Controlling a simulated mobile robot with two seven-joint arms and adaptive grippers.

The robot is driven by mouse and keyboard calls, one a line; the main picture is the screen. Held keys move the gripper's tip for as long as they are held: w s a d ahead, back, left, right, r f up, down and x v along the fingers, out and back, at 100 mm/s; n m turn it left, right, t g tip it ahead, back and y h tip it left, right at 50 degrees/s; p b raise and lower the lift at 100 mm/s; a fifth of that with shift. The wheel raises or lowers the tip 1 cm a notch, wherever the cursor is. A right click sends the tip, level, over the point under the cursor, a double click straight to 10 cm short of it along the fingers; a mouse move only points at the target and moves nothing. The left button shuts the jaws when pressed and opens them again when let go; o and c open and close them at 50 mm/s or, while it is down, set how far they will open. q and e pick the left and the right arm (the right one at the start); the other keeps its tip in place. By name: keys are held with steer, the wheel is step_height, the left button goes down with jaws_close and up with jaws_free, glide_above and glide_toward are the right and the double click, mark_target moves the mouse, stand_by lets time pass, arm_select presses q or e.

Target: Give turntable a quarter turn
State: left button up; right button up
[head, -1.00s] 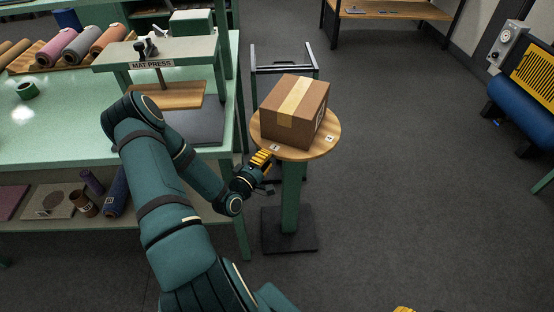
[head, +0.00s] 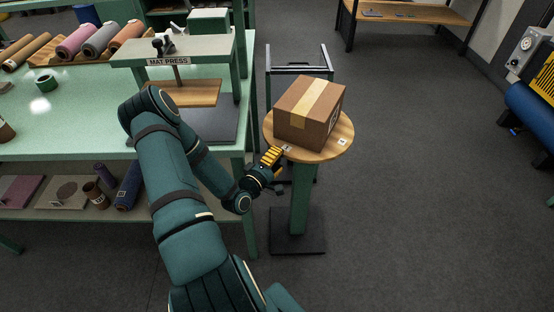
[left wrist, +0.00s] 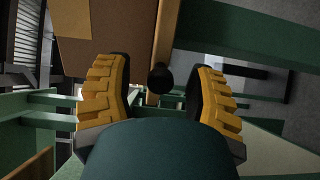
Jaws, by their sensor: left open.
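The round wooden turntable (head: 343,139) stands on a green post, with a taped cardboard box (head: 308,112) on top. Small white labels (head: 287,149) sit near its rim. My left gripper (head: 273,158) is open at the turntable's near left edge. In the left wrist view its two yellow-padded fingers (left wrist: 160,95) are spread wide. A dark round knob (left wrist: 160,79) shows between them, at the end of the turntable's wooden edge (left wrist: 168,40); I cannot tell whether the fingers touch it. The box (left wrist: 120,40) also shows there. My right gripper is out of view.
A green workbench (head: 75,115) with the mat press (head: 170,62) stands close on the left, with rolls on it and on its lower shelf. A dark metal frame (head: 298,70) stands behind the turntable. The floor (head: 430,200) to the right is clear.

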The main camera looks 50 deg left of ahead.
arm_select(q)
steer(key=v, duration=1.2)
